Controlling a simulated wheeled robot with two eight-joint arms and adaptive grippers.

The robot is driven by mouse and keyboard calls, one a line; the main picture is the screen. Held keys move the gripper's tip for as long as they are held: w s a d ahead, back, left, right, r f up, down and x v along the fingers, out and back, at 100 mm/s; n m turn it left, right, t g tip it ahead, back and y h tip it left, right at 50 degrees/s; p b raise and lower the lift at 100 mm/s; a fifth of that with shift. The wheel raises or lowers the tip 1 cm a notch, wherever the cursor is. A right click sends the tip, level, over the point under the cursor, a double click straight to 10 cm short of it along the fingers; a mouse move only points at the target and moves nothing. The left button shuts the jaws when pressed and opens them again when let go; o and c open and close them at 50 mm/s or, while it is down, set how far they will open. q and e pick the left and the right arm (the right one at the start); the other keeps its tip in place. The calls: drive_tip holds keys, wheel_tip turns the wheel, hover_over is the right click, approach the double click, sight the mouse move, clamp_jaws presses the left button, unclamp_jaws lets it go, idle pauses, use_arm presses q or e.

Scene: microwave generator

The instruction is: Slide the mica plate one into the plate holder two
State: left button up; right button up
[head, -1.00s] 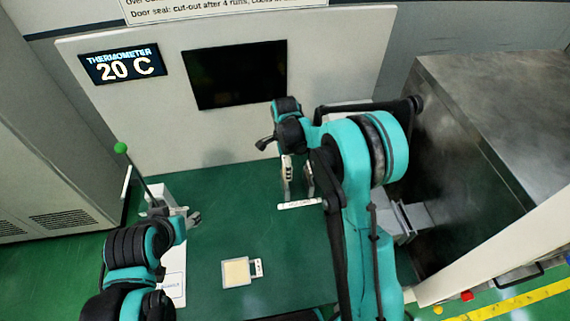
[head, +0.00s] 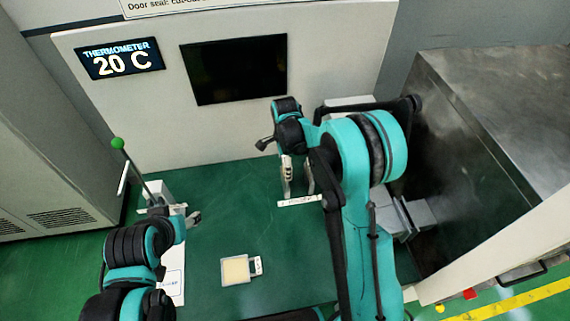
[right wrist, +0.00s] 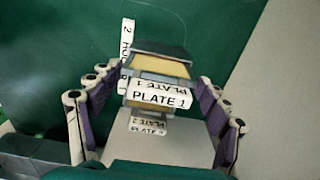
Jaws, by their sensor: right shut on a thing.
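My right gripper (head: 298,180) points down at the middle of the green table. In the right wrist view, my right gripper (right wrist: 157,85) is shut on mica plate one (right wrist: 160,95), whose white tag reads PLATE 1. A tan surface (right wrist: 160,64) shows just beyond the tag. A white strip reading HOLDER 2, on plate holder two (right wrist: 127,42), stands to the upper left; a white label strip (head: 300,201) also shows below the gripper in the head view. How far the plate sits in the holder is unclear. My left gripper (head: 190,218) is at the left; its jaw opening is unclear.
A tan square plate (head: 236,270) with a white tag lies on the green table at the front. A tag reading PLATE 2 (right wrist: 147,127) shows below PLATE 1. A green-knobbed lever (head: 119,144) stands at left. A metal cabinet (head: 490,120) bounds the right.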

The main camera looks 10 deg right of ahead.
drive_tip(key=shift+f+b, duration=1.6)
drive_tip(key=shift+f, duration=0.4)
drive_tip(key=o, duration=1.6)
drive_tip(key=shift+r, duration=0.1)
wheel_tip(320, 180, up, 12)
drive_tip(key=shift+f, duration=0.1)
drive_tip(key=shift+s+d+r, duration=0.15)
drive_tip(key=shift+s+r, duration=0.05)
drive_tip(key=shift+s, duration=0.1)
drive_tip(key=s+d+r+n+t+b, duration=0.1)
drive_tip(key=s+d+n+t+b, duration=0.1)
drive_tip(key=s+n, duration=0.3)
drive_tip(key=s+d+r+n+t+b, duration=0.1)
drive_tip(key=s+r+n+b, duration=0.1)
drive_tip(key=s+n+b, duration=0.3)
drive_tip(key=s+d+f+n+t+b, duration=0.1)
drive_tip(key=s+f+n+t, duration=0.1)
drive_tip(key=s, duration=0.4)
drive_tip(key=s+d+f+n+t+b, duration=0.1)
drive_tip(key=s+f+n+t, duration=0.1)
drive_tip(key=s+f+n, duration=0.3)
drive_tip(key=shift+s+d+n, duration=0.3)
drive_tip(key=shift+s+n, duration=0.2)
drive_tip(key=shift+s, duration=0.45)
